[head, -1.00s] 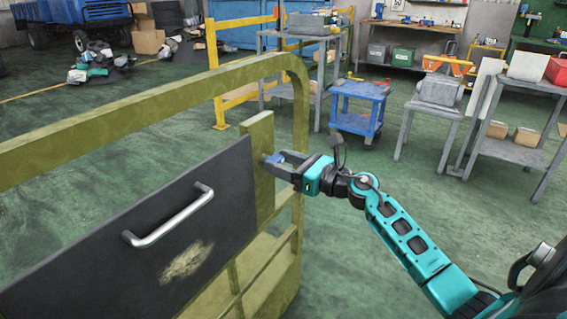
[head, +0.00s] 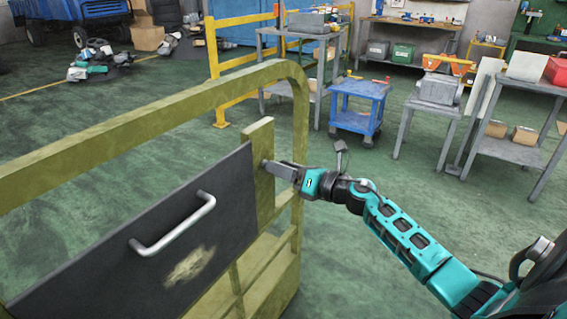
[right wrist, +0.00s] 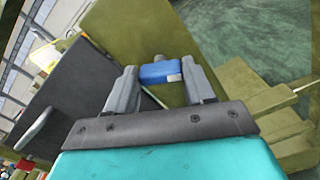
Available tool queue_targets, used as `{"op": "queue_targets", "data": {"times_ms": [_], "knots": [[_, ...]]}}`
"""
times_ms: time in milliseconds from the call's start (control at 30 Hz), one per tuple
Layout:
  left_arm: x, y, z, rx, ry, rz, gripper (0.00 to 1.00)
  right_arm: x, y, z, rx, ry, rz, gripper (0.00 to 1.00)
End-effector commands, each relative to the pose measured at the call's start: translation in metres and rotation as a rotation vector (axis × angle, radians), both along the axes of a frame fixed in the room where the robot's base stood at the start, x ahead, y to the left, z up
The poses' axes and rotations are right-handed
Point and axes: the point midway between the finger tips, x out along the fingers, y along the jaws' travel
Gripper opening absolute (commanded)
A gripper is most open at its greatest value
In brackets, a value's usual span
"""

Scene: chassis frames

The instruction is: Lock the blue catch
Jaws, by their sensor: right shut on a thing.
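The blue catch (right wrist: 160,73) is a small block with a pale patch at one end. It sits on the olive upright plate (head: 262,140) at the end of a dark panel (head: 130,235). My right gripper (head: 266,165) is at this plate, and its fingers are shut on the catch, one on each side in the right wrist view (right wrist: 162,85). In the head view the fingers overlap and hide the catch. My left gripper is out of view.
The panel carries a silver handle (head: 175,226). An olive rail frame (head: 150,114) arches over and behind the panel. A blue cart (head: 360,105) and grey tables stand farther back. Green floor lies open to the right of the frame.

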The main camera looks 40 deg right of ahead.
Motion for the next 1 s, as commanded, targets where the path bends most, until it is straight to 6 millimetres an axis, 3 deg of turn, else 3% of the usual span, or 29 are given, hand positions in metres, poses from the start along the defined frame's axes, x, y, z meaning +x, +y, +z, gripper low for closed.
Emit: {"op": "queue_targets", "data": {"times_ms": [533, 1000], "knots": [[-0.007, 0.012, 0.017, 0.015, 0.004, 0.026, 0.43, 0.000, -0.002, 0.001, 0.480, 0.202, -0.001, 0.23], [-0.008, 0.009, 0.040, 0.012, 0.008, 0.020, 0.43, 0.001, -0.002, -0.001, 0.849, 0.352, -0.002, 0.23]]}}
